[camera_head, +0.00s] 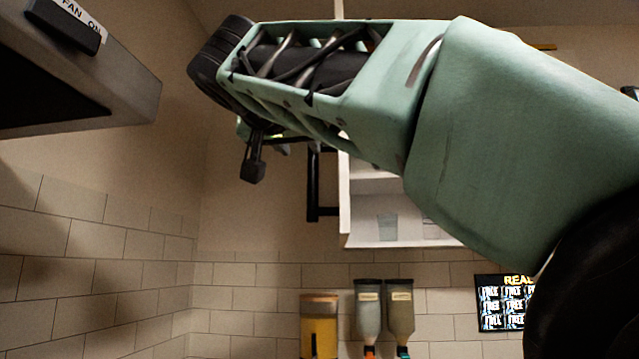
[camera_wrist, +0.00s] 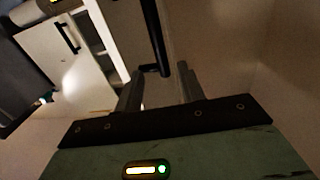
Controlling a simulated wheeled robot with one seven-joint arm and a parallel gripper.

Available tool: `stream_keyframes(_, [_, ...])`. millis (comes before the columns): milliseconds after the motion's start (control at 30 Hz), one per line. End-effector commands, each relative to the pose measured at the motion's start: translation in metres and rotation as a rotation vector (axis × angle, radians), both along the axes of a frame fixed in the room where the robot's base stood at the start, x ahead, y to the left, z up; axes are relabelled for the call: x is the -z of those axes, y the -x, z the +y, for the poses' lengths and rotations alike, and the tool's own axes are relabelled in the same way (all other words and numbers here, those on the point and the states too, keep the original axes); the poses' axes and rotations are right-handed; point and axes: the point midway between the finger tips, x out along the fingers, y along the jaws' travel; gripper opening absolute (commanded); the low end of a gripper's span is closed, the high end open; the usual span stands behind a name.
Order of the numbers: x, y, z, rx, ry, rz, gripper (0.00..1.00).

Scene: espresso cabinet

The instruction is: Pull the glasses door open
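The glasses door (camera_head: 344,205) stands swung out and shows nearly edge-on in the head view, its black bar handle (camera_head: 314,185) on its left side. Behind it, a white shelf holds a glass (camera_head: 387,228). My gripper (camera_head: 267,160) is left of the handle, partly hidden by my arm. In the wrist view its two fingers (camera_wrist: 160,88) are apart. There the handle (camera_wrist: 155,40) runs down toward the gap between them, on the brownish face of the door (camera_wrist: 122,35). I see nothing gripped; whether a finger touches the handle is unclear.
Another white cabinet door (camera_wrist: 62,62) with a black handle (camera_wrist: 67,38) shows in the wrist view. A dark-bottomed hood (camera_head: 80,75) hangs at upper left. Dispensers (camera_head: 385,310) and a dark sign (camera_head: 504,302) are on the tiled wall below. Bare wall lies left of the handle.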

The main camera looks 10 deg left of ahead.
Motion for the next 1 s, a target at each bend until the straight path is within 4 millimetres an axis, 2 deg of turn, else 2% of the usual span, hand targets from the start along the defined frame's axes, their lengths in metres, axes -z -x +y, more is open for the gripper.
stream_keyframes(33, [0.004, 0.013, 0.002, -0.005, -0.002, -0.001, 0.39])
stream_keyframes(200, [0.002, 0.046, 0.004, -0.003, -0.001, 0.0, 0.39])
stream_keyframes(400, [0.0, 0.067, 0.006, -0.001, 0.0, -0.001, 0.39])
stream_keyframes(1000, [0.0, 0.071, 0.006, 0.0, 0.0, 0.0, 0.39])
